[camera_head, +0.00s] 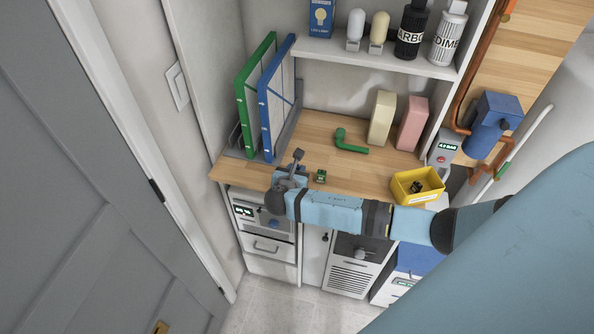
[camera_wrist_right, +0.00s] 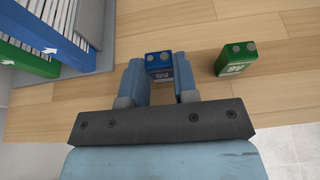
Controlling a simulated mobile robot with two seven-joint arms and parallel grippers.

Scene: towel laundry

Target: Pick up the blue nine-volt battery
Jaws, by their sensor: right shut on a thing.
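The blue nine-volt battery (camera_wrist_right: 159,65) stands between the two fingers of my right gripper (camera_wrist_right: 160,80) in the right wrist view. The fingers are shut on its sides, and its two terminals face the camera. In the head view my right gripper (camera_head: 291,174) is low over the front left part of the wooden counter, and the battery is hard to make out there. I cannot tell whether the battery touches the counter. A green nine-volt battery (camera_wrist_right: 236,59) stands to the right of the gripper, apart from it; it also shows in the head view (camera_head: 320,177). My left gripper is not in view.
Green (camera_head: 244,98) and blue (camera_head: 264,105) framed filters stand in a grey rack at the counter's left. A green bent pipe (camera_head: 348,143), a cream block (camera_head: 381,118), a pink block (camera_head: 411,124) and a yellow bin (camera_head: 401,190) are to the right. The counter (camera_head: 325,125) is clear behind the gripper.

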